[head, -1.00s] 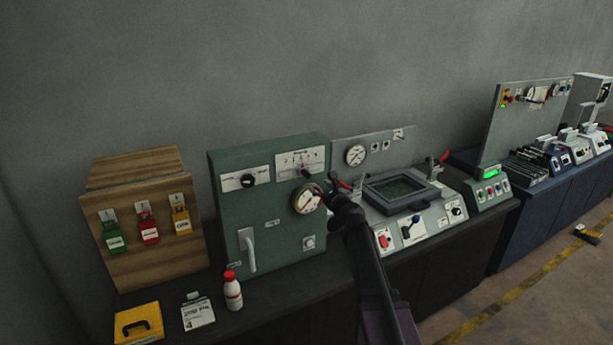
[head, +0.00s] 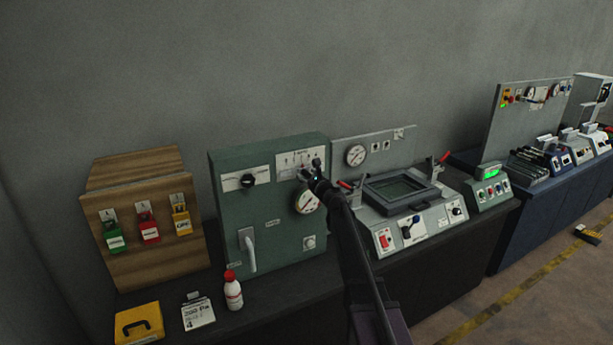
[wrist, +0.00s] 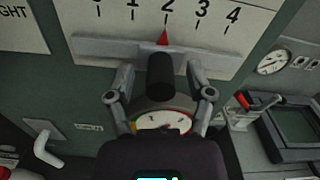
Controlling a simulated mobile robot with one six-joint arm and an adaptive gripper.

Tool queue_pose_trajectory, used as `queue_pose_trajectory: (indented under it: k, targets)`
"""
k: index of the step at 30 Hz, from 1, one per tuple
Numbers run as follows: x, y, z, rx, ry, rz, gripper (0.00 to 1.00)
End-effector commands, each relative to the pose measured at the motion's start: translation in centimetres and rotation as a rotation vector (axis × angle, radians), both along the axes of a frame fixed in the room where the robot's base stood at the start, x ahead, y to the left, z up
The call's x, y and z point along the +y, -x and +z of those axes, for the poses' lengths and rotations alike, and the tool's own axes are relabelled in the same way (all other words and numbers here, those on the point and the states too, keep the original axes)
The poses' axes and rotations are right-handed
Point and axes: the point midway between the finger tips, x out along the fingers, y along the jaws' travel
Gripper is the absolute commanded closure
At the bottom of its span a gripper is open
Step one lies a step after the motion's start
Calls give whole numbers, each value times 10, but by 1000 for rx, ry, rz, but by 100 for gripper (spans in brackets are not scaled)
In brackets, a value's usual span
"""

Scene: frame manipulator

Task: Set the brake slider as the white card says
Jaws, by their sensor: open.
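The brake slider has a black knob (wrist: 160,76) and a red pointer (wrist: 163,38) at about 2 on a white scale plate (wrist: 215,12). The scale shows 1 to 4, with another mark cut off at left. In the head view the plate (head: 297,157) is at the top right of a green cabinet (head: 225,195). My gripper (wrist: 160,83) is open, its fingers on either side of the knob; contact is unclear. In the head view my gripper (head: 312,170) partly covers the slider. The white card (head: 198,313) stands on the bench with small print and a large 4.
A round gauge (head: 306,203) sits just below the slider. A lever handle (head: 249,250) sticks out lower left on the cabinet. A red-capped bottle (head: 232,293) stands in front. A grey framed console (head: 400,190) with red-handled clamps is at right.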

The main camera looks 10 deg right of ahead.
Motion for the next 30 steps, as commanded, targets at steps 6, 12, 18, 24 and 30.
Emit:
queue_pose_trajectory:
  k: [6, 12, 18, 24, 30]
  targets:
    - [0, 0, 0, 0, 0, 0, 56]
    - [0, 0, 0, 0, 0, 0, 100]
    - [-5, -2, 0, 0, 0, -1, 100]
    - [-32, -12, 0, 0, -1, -4, 100]
    - [-58, -20, 0, 0, -1, -3, 100]
